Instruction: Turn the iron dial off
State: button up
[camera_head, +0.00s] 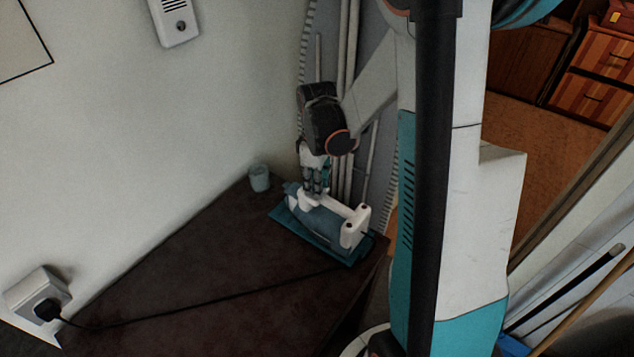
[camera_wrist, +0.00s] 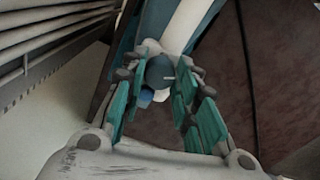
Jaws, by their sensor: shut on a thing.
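The iron (camera_head: 322,222), grey-blue with a white handle, lies on a teal mat (camera_head: 290,225) at the far right end of the dark table. Its dial (camera_wrist: 158,72) is a round, dark blue-grey knob with a pale mark, seen in the wrist view between my fingertips. My gripper (camera_head: 316,190) points down onto the left end of the iron. In the wrist view my gripper (camera_wrist: 166,68) has its teal-padded fingers on both sides of the dial, shut on it. In the head view the dial is hidden by the fingers.
A pale cup (camera_head: 260,178) stands by the wall, left of the iron. A black cord (camera_head: 190,302) runs across the table (camera_head: 180,270) to a wall socket (camera_head: 38,298). Pipes stand close behind my gripper. The table's middle is otherwise clear.

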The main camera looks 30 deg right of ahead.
jog(key=o, duration=1.1)
notch_tip(320, 180, up, 12)
jog(key=shift+a, duration=0.1)
